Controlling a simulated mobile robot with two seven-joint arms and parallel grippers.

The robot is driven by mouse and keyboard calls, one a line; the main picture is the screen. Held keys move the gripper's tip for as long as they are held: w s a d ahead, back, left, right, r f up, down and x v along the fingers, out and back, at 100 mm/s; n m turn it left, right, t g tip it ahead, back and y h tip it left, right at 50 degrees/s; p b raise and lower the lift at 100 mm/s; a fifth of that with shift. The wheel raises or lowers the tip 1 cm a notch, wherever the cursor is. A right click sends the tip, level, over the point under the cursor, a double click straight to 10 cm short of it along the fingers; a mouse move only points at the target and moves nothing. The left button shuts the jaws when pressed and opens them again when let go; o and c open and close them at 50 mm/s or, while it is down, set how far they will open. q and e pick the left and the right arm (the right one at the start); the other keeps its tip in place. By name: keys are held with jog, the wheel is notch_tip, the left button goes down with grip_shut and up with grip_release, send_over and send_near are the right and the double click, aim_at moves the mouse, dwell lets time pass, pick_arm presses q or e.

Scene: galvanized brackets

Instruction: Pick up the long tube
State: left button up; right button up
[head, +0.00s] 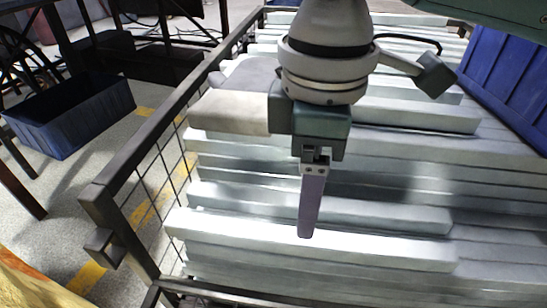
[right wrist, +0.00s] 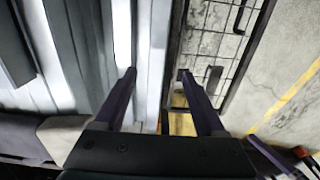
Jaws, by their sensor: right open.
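Several long galvanized tubes lie side by side in a metal cage, running left to right in the head view. The front raised tube (head: 385,250) has its left end near the cage side. My right gripper (head: 306,236) points down over this tube, its purple finger overlapping it in the picture. In the right wrist view, my right gripper (right wrist: 157,74) is open, with a pale tube (right wrist: 152,45) showing between its fingers. I cannot tell whether the fingers touch it. The far finger is hidden in the head view. My left gripper is not in view.
The dark cage rail (head: 165,105) and its mesh side run close to the tubes' left ends. A blue bin (head: 70,112) stands left, and a blue container (head: 505,80) stands right.

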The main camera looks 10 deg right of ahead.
jog(key=b, duration=0.2)
send_over(302, 241)
notch_tip(302, 241, down, 4)
jog(key=shift+f, duration=0.1)
pick_arm(q)
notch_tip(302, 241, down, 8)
jog(key=b, duration=0.5)
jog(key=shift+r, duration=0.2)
pick_arm(e)
jog(key=f, duration=0.2)
jog(key=d+f, duration=0.1)
jog(key=f, duration=0.2)
jog(key=shift+w, duration=0.2)
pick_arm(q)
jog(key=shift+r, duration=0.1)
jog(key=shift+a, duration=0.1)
pick_arm(e)
jog(key=shift+r, duration=0.1)
grip_shut()
